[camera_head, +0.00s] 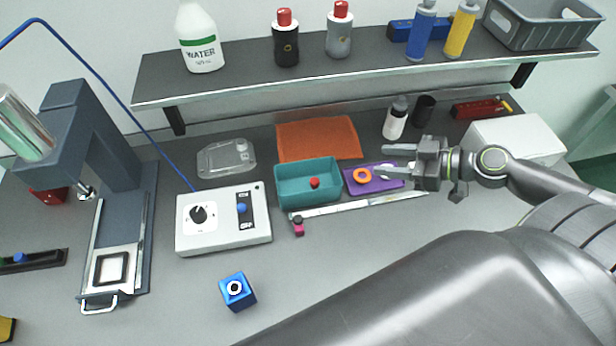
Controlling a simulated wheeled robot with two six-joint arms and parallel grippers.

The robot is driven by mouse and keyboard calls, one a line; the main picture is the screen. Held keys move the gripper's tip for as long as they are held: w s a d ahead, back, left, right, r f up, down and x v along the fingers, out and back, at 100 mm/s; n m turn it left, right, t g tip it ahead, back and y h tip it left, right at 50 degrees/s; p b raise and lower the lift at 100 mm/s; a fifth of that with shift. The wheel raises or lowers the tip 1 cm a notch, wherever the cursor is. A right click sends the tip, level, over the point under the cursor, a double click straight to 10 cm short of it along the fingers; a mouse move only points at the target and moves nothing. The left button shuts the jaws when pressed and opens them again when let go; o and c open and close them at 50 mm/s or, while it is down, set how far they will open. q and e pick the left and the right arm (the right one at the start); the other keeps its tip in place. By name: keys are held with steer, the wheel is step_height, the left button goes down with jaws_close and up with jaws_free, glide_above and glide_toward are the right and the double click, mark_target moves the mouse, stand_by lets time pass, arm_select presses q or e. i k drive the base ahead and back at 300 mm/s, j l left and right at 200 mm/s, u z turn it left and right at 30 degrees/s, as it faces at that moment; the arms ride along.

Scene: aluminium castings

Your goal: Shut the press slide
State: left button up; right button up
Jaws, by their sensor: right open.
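The press (90,125) stands at the far left, a dark grey-blue column on a long base. Its slide (131,256) is a silver plate with a black square frame on it. The slide sits at the front end of the rails, away from the ram (86,192), so it is pulled out. A silver loop handle (99,305) is at the slide's front edge. My right gripper (384,161) is open, with its fingers pointing left, over or near the purple tray at centre right, far from the press. Nothing shows between its fingers. My left gripper is out of view.
A white control box (223,232) with a knob stands right of the press. A blue cube (246,302) lies in front of it. A teal bin (307,193) and purple tray (359,187) are at centre. A shelf (240,88) overhangs the back.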

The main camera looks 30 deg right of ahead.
mark_target(113, 275)
steer(key=k, duration=1.5)
